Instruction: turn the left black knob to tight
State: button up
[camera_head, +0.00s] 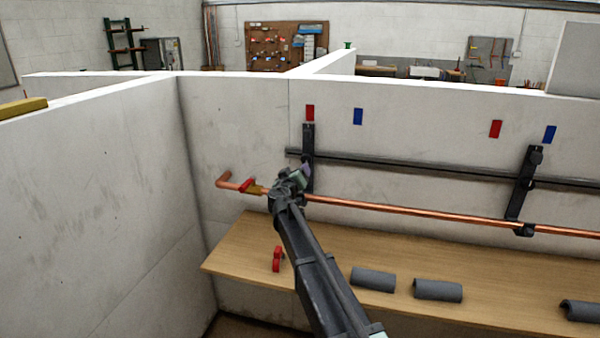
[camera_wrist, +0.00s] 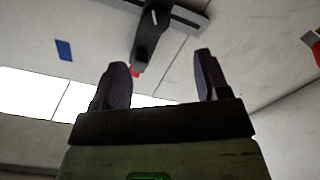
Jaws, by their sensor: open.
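The left black bracket (camera_head: 309,138) stands on the wall below a red tag, and my gripper covers its lower part in the head view. The left black knob (camera_wrist: 151,22) shows on this bracket at the top of the wrist view, round and dark with a short white mark. My gripper (camera_head: 304,171) is in front of the bracket's lower part. In the wrist view its two fingers (camera_wrist: 160,64) are spread, with nothing held between them. The knob appears beyond the fingertips, apart from them. The right bracket (camera_head: 522,188) has a black knob (camera_head: 536,156) near its top.
A dark pipe (camera_head: 420,166) and a copper pipe (camera_head: 400,210) run along the wall. A red-handled valve (camera_head: 247,185) is left of my gripper. The wooden bench (camera_head: 235,255) holds a red clip-like part (camera_head: 277,259) and grey insulation pieces (camera_head: 372,279). A side wall (camera_head: 95,190) stands left.

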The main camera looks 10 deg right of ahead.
aim_at(306, 160)
jog(key=w+d+n, duration=0.1)
jog(key=w+n, duration=0.2)
jog(key=n, duration=0.5)
jog(key=w+d+n, duration=0.2)
jog(key=w+n, duration=0.1)
jog(key=n, duration=0.6)
jog(key=w+d+n+h, duration=0.1)
jog(key=w+n, duration=0.3)
jog(key=n, duration=0.5)
jog(key=shift+d+g, duration=0.3)
jog(key=shift+d, duration=0.05)
jog(key=shift+c, duration=0.5)
